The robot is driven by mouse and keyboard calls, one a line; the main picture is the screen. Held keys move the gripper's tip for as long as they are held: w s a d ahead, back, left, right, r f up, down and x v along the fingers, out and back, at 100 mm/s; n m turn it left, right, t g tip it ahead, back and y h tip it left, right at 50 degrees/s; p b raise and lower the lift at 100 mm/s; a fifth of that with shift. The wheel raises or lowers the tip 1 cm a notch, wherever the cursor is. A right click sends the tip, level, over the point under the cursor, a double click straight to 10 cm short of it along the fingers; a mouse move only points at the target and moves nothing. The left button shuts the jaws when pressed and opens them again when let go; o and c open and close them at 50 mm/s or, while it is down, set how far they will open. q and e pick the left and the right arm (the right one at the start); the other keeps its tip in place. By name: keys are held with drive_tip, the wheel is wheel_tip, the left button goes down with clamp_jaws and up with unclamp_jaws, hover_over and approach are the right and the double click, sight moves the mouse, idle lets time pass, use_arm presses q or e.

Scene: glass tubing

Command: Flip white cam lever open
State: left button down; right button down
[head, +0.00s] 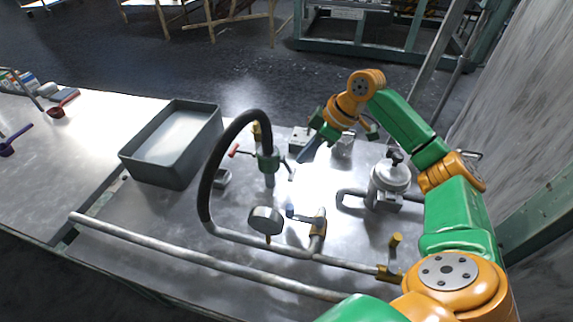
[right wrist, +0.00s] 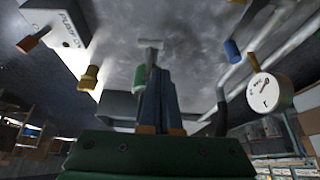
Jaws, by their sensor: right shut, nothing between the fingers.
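A small white lever (head: 291,171) sticks out on the right side of an upright green-bodied fitting (head: 267,162) in the head view. In the right wrist view a pale bar (right wrist: 150,43), probably this lever, shows just beyond the fingertips, with a green part (right wrist: 140,79) beside the fingers. My right gripper (head: 305,155) reaches down from behind and to the right of the fitting, its dark fingers together and empty. The fingers (right wrist: 158,75) also show in the right wrist view. Whether they touch the lever cannot be told. My left gripper is not in view.
A black hose (head: 209,175) arches left of the fitting. A red-tipped handle (head: 234,151), a round gauge (head: 265,220) and a blue-tipped valve handle (head: 290,211) stand close by.

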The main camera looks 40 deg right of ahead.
sight(288, 167)
drive_tip(key=b+x, duration=0.1)
drive_tip(key=x, duration=0.9)
drive_tip(key=shift+a, duration=0.1)
